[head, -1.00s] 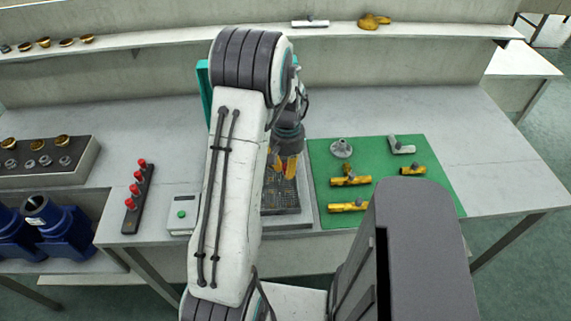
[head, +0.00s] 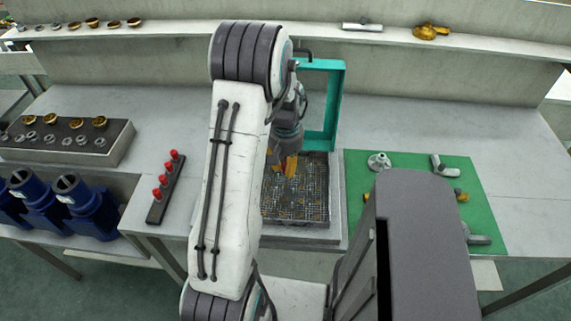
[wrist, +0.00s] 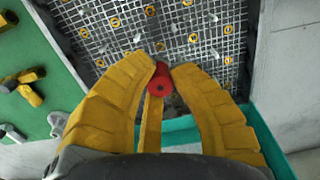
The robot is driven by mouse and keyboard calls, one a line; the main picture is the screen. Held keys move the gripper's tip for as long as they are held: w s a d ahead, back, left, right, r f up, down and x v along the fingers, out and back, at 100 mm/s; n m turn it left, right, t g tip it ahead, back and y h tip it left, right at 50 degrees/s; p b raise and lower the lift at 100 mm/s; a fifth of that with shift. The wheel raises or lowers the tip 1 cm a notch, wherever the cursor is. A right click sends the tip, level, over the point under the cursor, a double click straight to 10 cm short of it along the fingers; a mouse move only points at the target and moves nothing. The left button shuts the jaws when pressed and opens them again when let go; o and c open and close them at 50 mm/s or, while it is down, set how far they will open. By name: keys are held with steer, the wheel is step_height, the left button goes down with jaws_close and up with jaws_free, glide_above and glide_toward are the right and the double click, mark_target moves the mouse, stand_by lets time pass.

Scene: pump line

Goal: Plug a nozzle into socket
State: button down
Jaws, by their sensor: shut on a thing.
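My gripper (head: 288,168) has yellow fingers pointing down over the grid tray (head: 316,200). In the wrist view, my gripper (wrist: 164,68) is shut on a small red nozzle (wrist: 160,86). Its round end with a dark centre faces the camera, and its far end is hidden. Behind it, the tray's wire mesh (wrist: 190,22) shows with several yellow rings and pale pins. I cannot tell whether the nozzle touches anything there, or which fitting is the socket. Several red nozzles (head: 168,166) stand upright in a dark rack (head: 155,212) to the left.
A teal frame (head: 338,105) stands behind the tray. A green mat (head: 360,165) with grey and yellow fittings lies to the right. A dark block (head: 118,148) with brass and grey parts and blue pumps (head: 90,205) are at left. A shelf (head: 230,35) runs along the back.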

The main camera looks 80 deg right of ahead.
mark_target(286, 186)
steer(key=shift+f+b, duration=0.95)
steer(key=shift+f, duration=1.2)
steer(key=shift+f+b, duration=0.45)
steer(key=shift+b, duration=0.25)
steer(key=shift+f+b, duration=0.45)
steer(key=shift+b, duration=0.2)
stand_by(0.6)
steer(key=c, duration=1.1)
jaws_free()
steer(key=shift+r, duration=0.2)
